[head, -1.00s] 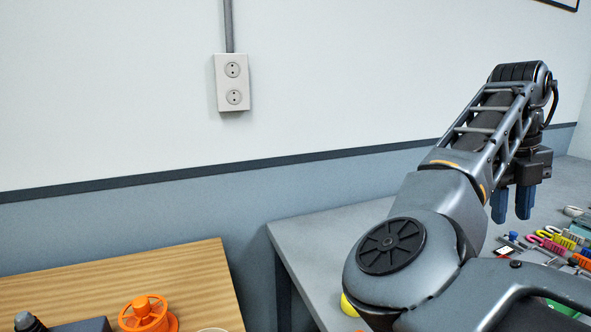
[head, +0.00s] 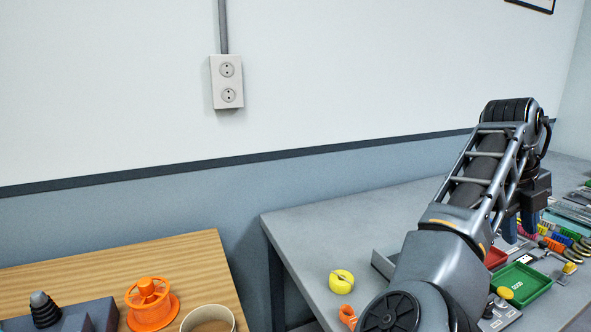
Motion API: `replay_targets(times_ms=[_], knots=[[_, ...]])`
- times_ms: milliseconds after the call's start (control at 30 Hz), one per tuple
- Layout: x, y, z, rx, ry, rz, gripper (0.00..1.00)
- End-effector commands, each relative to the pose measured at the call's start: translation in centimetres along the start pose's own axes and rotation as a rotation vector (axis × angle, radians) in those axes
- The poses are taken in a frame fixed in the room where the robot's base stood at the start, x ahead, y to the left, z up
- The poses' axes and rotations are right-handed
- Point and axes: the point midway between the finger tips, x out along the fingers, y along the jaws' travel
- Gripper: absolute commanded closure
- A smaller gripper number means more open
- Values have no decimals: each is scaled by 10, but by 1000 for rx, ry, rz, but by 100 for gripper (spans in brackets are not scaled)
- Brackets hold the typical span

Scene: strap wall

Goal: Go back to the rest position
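My gripper (head: 519,228) hangs from the end of my raised arm, over the right part of the grey table (head: 330,225). Its two blue fingers point down, with a narrow gap between them and nothing seen in it. My forearm partly hides the fingers. The gripper appears above the things on the table, and I see no contact with any of them.
A yellow roll (head: 341,282), a red tray (head: 495,257), a green tray (head: 522,284) and several colourful straps (head: 566,236) lie on the grey table. A wooden table (head: 120,270) at left holds an orange spool (head: 150,304) and a cup (head: 208,321). A wall socket (head: 227,82) is above.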

Motion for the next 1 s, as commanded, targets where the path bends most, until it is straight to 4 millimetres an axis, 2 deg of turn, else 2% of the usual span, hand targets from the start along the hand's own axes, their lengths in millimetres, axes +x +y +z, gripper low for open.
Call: replay_targets(times_ms=[267,400,567,767,1000], knots=[[56,-26,-22,-219,-15,-233,65],[86,-40,-37,-415,-18,-403,65],[112,-46,-54,-657,-11,-584,65],[137,-36,-76,-975,1,-788,65],[160,0,-110,-1360,2,-1000,65]])
